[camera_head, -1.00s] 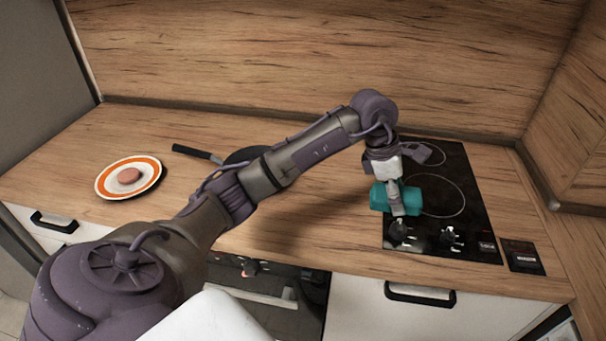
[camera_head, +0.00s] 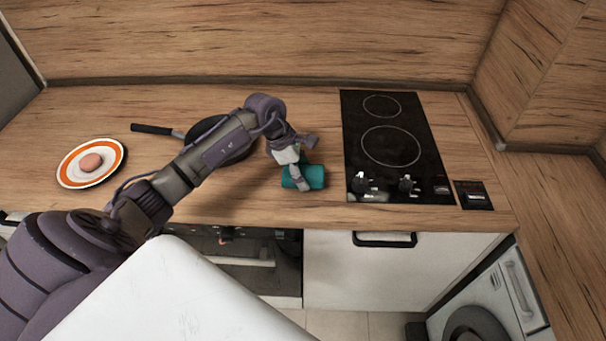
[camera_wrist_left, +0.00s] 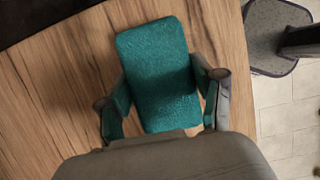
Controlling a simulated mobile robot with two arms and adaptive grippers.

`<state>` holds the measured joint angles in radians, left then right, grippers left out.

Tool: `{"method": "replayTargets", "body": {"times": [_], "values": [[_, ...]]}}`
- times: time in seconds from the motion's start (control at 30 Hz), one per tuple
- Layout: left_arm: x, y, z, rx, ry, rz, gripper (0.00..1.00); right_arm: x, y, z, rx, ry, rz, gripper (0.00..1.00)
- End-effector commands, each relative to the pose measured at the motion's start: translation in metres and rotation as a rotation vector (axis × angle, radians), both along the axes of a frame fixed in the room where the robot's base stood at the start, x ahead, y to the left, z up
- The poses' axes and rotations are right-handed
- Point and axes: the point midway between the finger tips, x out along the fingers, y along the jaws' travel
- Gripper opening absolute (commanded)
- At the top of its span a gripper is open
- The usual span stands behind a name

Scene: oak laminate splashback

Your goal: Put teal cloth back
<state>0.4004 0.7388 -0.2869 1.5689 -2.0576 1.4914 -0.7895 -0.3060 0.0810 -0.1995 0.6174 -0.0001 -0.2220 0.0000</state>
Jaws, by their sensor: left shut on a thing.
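The teal cloth (camera_head: 314,176) is a folded or rolled block in the head view, left of the hob over the wooden counter. My left gripper (camera_head: 301,182) is shut on it. In the left wrist view the teal cloth (camera_wrist_left: 160,70) lies between the two fingers of my left gripper (camera_wrist_left: 165,112). I cannot tell whether the cloth touches the counter. My right gripper is not in view.
The black hob (camera_head: 390,146) is to the right of the cloth. A dark pan (camera_head: 206,130) stands behind my arm. A plate with an orange rim (camera_head: 64,170) holds a round pinkish item at the left. The counter (camera_head: 325,130) between pan and hob is bare.

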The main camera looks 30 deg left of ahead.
Motion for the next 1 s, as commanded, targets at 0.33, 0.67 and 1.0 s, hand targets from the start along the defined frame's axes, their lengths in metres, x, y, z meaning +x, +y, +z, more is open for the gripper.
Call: {"method": "replayTargets", "body": {"times": [0.33, 0.67, 1.0], "values": [[0.000, 0.000, -0.022, 0.001, 0.000, -0.001, 0.34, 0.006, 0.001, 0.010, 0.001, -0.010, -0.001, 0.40], [0.000, 0.000, -0.024, 0.000, 0.000, 0.000, 0.92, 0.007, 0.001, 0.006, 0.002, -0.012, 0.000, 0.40], [0.000, -0.001, -0.023, 0.000, 0.001, 0.000, 0.92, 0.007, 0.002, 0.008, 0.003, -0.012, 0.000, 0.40]]}}
